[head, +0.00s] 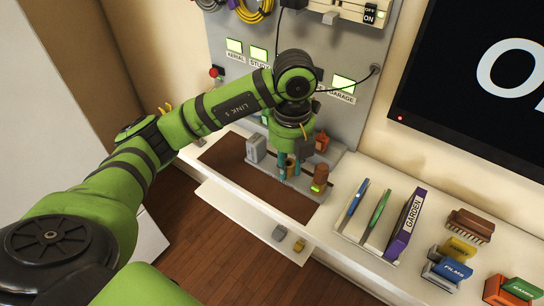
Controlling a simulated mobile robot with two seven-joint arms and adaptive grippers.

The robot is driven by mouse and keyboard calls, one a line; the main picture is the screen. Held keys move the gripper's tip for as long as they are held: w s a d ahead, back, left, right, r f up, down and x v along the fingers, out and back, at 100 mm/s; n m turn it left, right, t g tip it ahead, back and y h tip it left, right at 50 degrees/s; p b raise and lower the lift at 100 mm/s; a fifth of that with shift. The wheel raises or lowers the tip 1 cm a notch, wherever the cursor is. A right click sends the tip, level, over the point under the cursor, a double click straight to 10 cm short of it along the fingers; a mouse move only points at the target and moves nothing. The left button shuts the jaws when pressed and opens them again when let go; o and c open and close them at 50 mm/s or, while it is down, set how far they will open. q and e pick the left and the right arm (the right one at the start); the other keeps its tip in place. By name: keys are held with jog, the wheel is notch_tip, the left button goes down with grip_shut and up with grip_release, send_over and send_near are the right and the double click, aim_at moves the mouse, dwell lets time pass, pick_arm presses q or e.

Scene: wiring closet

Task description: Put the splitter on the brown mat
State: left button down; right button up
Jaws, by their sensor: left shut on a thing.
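The brown mat (229,155) lies on the white shelf and stretches to the right below my gripper. My left gripper (290,172) points down over the grey plate beside the mat's far edge. Its teal fingertips are shut on a small brownish thing (291,163), mostly hidden by the fingers. A grey box (255,148) stands upright to the left of the gripper, apart from it. I cannot tell for sure which of these is the splitter. My right gripper is not in view.
A wall panel (232,110) with lit labels rises behind. The mat's front is clear.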

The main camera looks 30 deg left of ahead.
pick_arm(q)
jog(key=shift+w+a+f, duration=0.1)
jog(key=shift+w, duration=0.25)
jog(key=w+a+f, duration=0.1)
jog(key=a+f, duration=0.1)
jog(key=a, duration=0.1)
jog(key=w+a+f, duration=0.2)
jog(key=a, duration=0.1)
jog(key=w+a+f+p, duration=0.1)
jog(key=w+a+f, duration=0.1)
jog(key=a, duration=0.2)
jog(key=shift+f, duration=0.25)
notch_tip(320, 180, down, 4)
jog(key=shift+s+r+p, duration=0.1)
jog(key=shift+r+p, duration=0.05)
jog(key=shift+p, duration=0.7)
jog(key=shift+f, duration=0.2)
jog(key=shift+f, duration=0.25)
jog(key=c, duration=1)
grip_release()
jog(key=shift+r, duration=0.1)
jog(key=shift+c, duration=0.2)
